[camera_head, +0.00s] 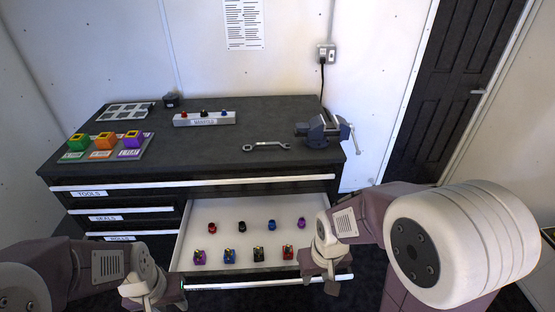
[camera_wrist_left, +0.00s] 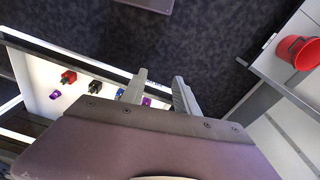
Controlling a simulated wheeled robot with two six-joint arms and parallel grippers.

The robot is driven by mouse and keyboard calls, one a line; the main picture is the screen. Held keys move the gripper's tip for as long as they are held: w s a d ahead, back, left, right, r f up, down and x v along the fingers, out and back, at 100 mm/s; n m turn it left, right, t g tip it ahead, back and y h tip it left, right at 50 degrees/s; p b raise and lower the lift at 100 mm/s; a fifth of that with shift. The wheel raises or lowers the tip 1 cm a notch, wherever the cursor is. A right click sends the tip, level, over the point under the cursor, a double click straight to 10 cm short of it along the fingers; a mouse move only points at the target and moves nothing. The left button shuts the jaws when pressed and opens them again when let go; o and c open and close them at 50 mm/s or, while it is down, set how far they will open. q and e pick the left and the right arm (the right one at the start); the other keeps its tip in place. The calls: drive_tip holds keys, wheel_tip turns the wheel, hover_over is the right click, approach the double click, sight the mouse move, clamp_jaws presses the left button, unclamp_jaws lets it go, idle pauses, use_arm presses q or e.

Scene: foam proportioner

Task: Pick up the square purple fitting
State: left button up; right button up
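The square purple fitting (camera_head: 199,257) stands at the left end of the front row in the open drawer, with a brass-coloured part on it. In the left wrist view a purple piece (camera_wrist_left: 146,101), apparently this fitting, shows partly hidden past my left gripper (camera_wrist_left: 161,76). That gripper is open, its two fingers apart with nothing held. In the head view my left wrist is at the bottom edge, in front of the drawer and left of the fitting, with its fingers out of frame. My right gripper (camera_head: 332,284) is at the drawer's right front corner; its fingers are unclear.
The open drawer (camera_head: 255,205) also holds square blue (camera_head: 229,256), black (camera_head: 258,253) and red (camera_head: 288,252) fittings. Behind them is a row of small round fittings, including a purple one (camera_head: 301,223). A red bucket (camera_wrist_left: 300,50) stands on the right in the wrist view.

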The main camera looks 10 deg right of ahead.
idle(0.4)
use_arm(q)
drive_tip(key=o, duration=0.6)
drive_tip(key=shift+c, duration=0.2)
